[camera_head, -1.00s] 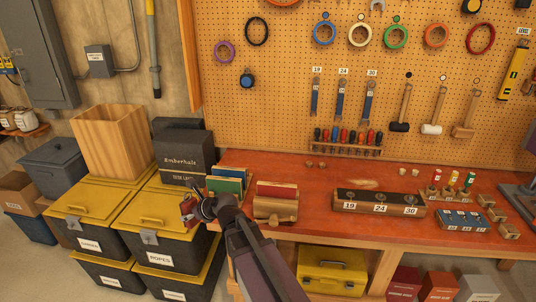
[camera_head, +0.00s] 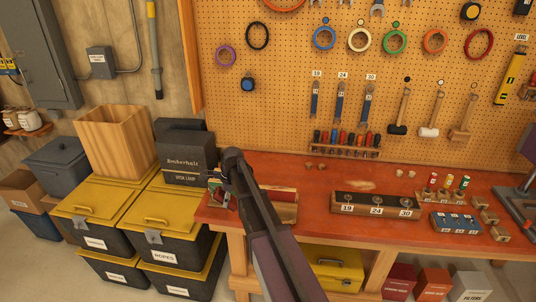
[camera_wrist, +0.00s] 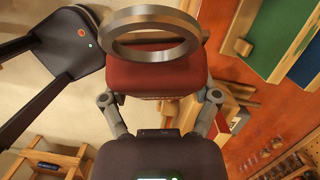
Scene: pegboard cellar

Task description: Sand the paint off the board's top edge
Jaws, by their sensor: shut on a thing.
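My gripper (camera_head: 218,187) is at the left end of the red bench, in front of the row of coloured boards and left of the clamped board. In the wrist view my gripper (camera_wrist: 158,100) is shut on a red block (camera_wrist: 155,75), with a finger at each side. The red-painted board (camera_head: 284,190) stands in a wooden holder (camera_head: 286,212) on the bench; my arm hides its left part. The block is apart from that board in the head view. In the wrist view a grey metal ring (camera_wrist: 150,50) crosses the block; I cannot tell whether they touch.
Green (camera_wrist: 262,30) and blue (camera_wrist: 307,70) boards are close to my gripper at the upper right of the wrist view. A numbered block (camera_head: 375,205) sits mid-bench. Yellow-lidded bins (camera_head: 165,210) stand left. Bench surface between holder and numbered block is clear.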

